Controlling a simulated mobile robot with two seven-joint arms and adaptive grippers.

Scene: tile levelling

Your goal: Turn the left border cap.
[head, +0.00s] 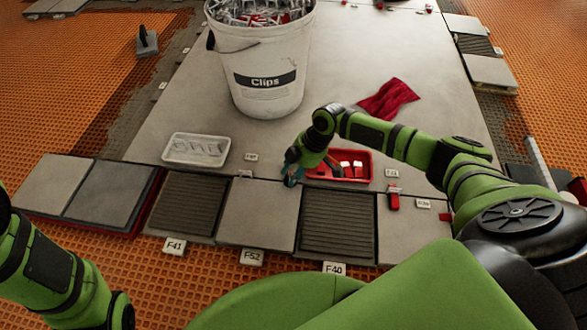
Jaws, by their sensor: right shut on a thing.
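My right gripper (291,178) is shut at the joint line behind the row of border tiles, just left of the red tray. It appears to be on the left border cap, which its fingers hide almost fully. A red cap (393,201) stands further right, at the right edge of the ribbed tile (338,224). A plain grey tile (257,215) lies in front of my right gripper. My left arm shows at the lower left, but its gripper is out of the picture.
A red tray (362,178) of red and white pieces stands close to my right gripper. A white tray (197,150) lies to the left. A white Clips bucket (262,75) and a red cloth (389,99) are behind. Small tags mark the tiles.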

